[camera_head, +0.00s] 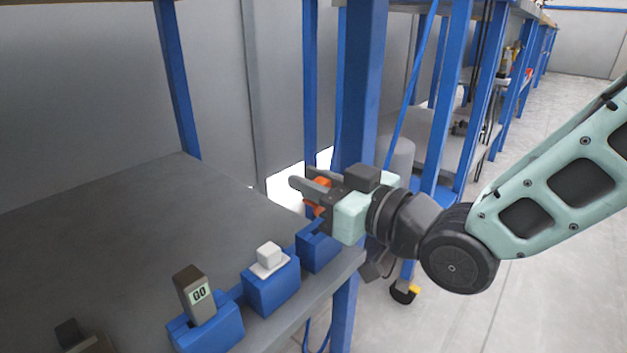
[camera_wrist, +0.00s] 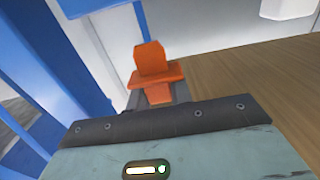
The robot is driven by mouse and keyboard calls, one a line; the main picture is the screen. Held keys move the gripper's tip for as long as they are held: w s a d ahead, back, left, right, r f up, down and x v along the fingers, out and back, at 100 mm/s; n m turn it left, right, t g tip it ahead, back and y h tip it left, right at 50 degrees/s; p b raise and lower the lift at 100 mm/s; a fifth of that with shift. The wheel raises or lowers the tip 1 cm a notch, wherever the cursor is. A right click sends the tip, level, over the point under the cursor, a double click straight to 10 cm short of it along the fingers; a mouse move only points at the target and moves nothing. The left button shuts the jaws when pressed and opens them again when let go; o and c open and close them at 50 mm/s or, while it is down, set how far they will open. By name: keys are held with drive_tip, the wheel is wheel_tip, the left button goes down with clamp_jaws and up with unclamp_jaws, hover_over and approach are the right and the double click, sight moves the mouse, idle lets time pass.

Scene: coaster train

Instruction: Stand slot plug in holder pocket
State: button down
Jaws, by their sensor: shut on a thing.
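The orange slot plug (camera_head: 318,184) is between the fingers of my gripper (camera_head: 305,186), which is shut on it above the shelf's right front corner. In the wrist view the plug (camera_wrist: 152,62) shows a block-like end, a wider flange and a narrower part at the dark fingers. Three blue holders stand along the shelf's front edge. The rightmost blue holder (camera_head: 316,252) is below my gripper; its top is partly hidden, so I cannot tell fully what its pocket holds. The plug is apart from it.
The middle blue holder (camera_head: 272,290) carries a white plug (camera_head: 268,256). The left blue holder (camera_head: 207,332) holds a tilted dark piece marked GO (camera_head: 194,290). A blue upright post (camera_head: 361,90) stands close behind my gripper. The grey shelf (camera_head: 130,235) is clear behind the holders.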

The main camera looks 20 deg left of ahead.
sight(313, 225)
drive_tip(key=shift+f+b, duration=1.85)
drive_tip(key=shift+f, duration=0.5)
drive_tip(key=shift+r, duration=0.1)
drive_tip(key=c, duration=1.2)
unclamp_jaws()
